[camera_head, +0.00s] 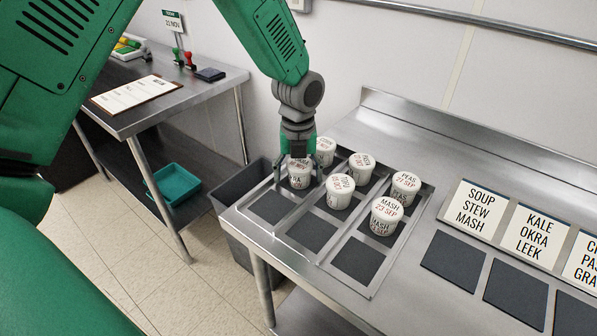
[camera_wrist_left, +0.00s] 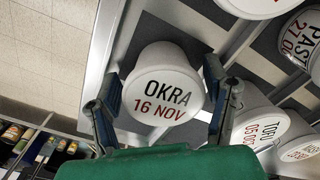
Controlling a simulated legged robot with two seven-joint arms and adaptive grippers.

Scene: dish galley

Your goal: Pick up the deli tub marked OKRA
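The OKRA tub (camera_wrist_left: 163,84) is white with a lid reading OKRA 16 NOV, seen close in the left wrist view. In the head view this tub (camera_head: 300,182) stands in the left part of the metal rack, its lid partly covered by my gripper. My left gripper (camera_head: 299,170) points down over it. The two fingers stand on either side of the tub, with narrow gaps seeming to show between fingers and tub in the wrist view (camera_wrist_left: 163,98). It looks open, not closed on the tub. My right gripper is not in view.
Other white tubs crowd close by, including TOFU (camera_head: 340,186), PEAS (camera_head: 405,182) and MASH (camera_head: 386,210). The metal rack (camera_head: 333,262) has empty dark cells in front. Label cards (camera_head: 473,208) and dark pads (camera_head: 453,262) lie right. A grey bin (camera_head: 235,202) stands left of the counter.

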